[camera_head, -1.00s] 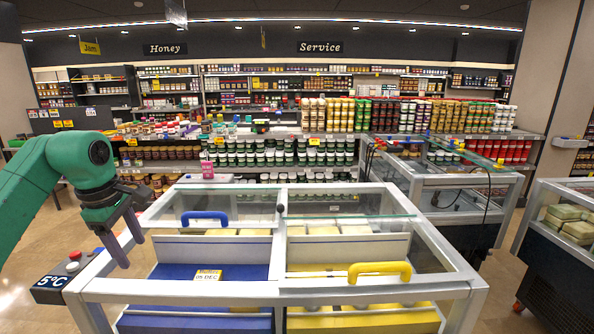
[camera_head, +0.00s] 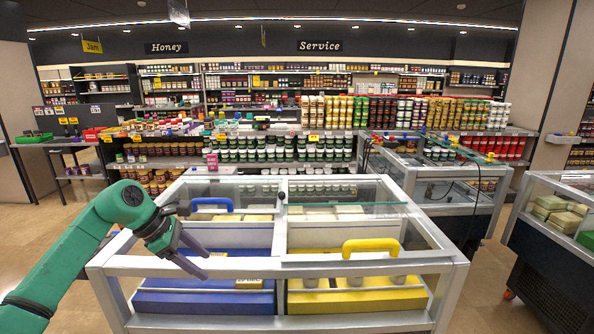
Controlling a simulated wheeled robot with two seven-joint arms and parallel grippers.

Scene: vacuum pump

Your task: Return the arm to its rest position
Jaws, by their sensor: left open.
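My left arm is green and comes in from the lower left. My left gripper (camera_head: 204,263) has two dark grey fingers, spread apart and empty. It hangs in front of the left part of the glass-topped chest (camera_head: 277,268), near its front left rail, pointing down and right. Whether it touches the chest cannot be told. My right gripper does not show.
The chest has a blue handle (camera_head: 211,206) and a yellow handle (camera_head: 370,246) on its lids, over blue and yellow compartments. Another glass case (camera_head: 548,222) stands at the right. Shelves of jars (camera_head: 265,155) fill the back. Floor (camera_head: 48,215) is clear at left.

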